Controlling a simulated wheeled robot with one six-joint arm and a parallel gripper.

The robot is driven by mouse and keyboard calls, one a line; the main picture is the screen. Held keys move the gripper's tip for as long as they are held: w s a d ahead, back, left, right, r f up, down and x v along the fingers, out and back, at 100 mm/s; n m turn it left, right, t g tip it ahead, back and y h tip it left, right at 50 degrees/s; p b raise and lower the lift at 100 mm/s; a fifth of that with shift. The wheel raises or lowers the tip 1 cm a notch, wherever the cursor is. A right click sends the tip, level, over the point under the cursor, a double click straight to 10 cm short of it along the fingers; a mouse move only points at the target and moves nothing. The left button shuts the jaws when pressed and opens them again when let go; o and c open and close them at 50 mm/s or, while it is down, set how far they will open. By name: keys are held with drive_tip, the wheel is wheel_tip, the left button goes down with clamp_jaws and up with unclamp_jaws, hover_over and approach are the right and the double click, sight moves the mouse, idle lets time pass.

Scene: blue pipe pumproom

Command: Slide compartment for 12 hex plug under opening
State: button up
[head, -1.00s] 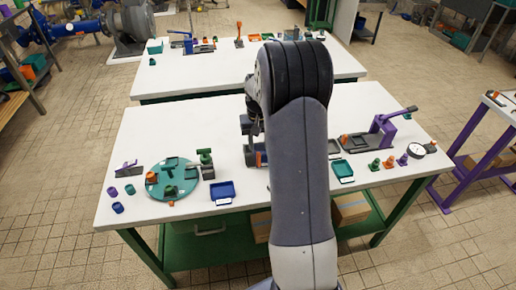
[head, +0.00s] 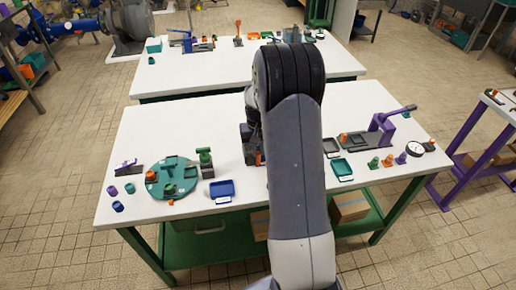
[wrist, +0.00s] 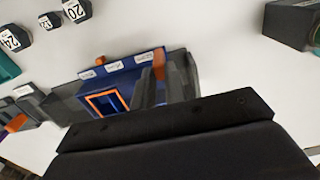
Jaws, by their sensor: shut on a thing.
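In the wrist view a blue slide box (wrist: 127,73) with several white labels along its far edge sits in a dark grey holder (wrist: 70,100). An orange square frame (wrist: 90,97) marks an opening on the left part of it. The label writing is too small to read, so I cannot tell which compartment is for the 12 hex plug. My gripper (wrist: 162,85) is shut on an upright orange tab (wrist: 159,64) at the right part of the box. In the head view my arm mostly hides the gripper and the box.
A green turntable (head: 153,190) and a blue tray (head: 222,189) stand left of my arm. A green tray (head: 342,168) and a purple lever press (head: 383,130) stand right.

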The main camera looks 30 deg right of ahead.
clamp_jaws()
drive_tip(key=d, duration=0.2)
drive_tip(key=s+d, duration=0.1)
drive_tip(key=d, duration=0.2)
drive_tip(key=s+d, duration=0.1)
drive_tip(key=d, duration=0.2)
drive_tip(key=shift+s, duration=0.1)
drive_tip(key=shift+a, duration=0.1)
drive_tip(key=o, duration=0.7)
unclamp_jaws()
drive_tip(key=shift+r, duration=0.1)
wheel_tip(320, 180, up, 11)
drive_tip(key=shift+f+b, duration=0.15)
drive_tip(key=shift+b, duration=0.5)
drive_tip(key=shift+f, duration=0.15)
